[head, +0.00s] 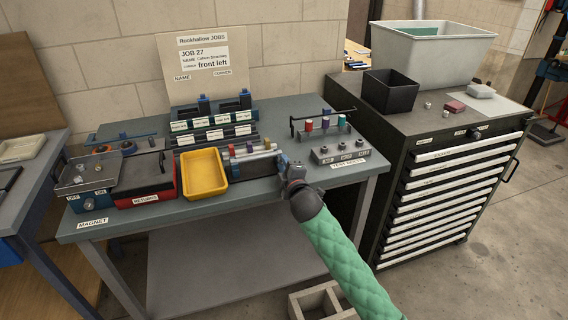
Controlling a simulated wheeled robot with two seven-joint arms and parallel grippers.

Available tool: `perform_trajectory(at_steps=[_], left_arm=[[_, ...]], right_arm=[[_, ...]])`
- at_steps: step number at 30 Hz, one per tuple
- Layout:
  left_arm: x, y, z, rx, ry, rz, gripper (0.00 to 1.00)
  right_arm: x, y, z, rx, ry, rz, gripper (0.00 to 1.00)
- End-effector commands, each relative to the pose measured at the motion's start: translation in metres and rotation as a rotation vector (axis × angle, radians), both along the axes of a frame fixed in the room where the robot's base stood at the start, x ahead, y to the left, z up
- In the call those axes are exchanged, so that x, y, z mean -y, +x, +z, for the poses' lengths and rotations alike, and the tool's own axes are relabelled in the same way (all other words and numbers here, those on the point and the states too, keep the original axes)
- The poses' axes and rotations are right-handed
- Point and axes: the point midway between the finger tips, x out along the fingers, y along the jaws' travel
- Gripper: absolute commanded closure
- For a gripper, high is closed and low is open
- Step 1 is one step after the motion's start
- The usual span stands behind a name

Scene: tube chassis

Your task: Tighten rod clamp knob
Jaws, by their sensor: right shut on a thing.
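My right gripper (284,164) reaches in from the lower right on a green padded arm. It is shut at the right end of a small fixture with pale rods (252,155) on the grey-green bench. The rod clamp knob is hidden; what the jaws hold at the rod end is too small to make out, and it may be the knob. Colored bands (240,148) show on and beside the rods. My left gripper is not in view.
A yellow tray (204,191) and a red bin (146,199) sit left of the rods. A grey block labelled test posts (345,153) stands to the right. A sign (203,60) stands behind. A drawer cabinet (455,180) borders the bench on the right.

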Motion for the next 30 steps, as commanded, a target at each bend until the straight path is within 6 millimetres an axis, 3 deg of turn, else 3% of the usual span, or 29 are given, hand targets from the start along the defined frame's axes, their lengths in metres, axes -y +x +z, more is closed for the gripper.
perform_trajectory(at_steps=[12,30], left_arm=[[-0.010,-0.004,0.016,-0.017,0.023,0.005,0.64],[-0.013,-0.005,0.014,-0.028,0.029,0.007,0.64]], right_arm=[[0.000,0.000,-0.003,-0.071,0.202,-0.002,1.00],[0.001,0.000,-0.004,-0.083,0.237,-0.002,1.00]])
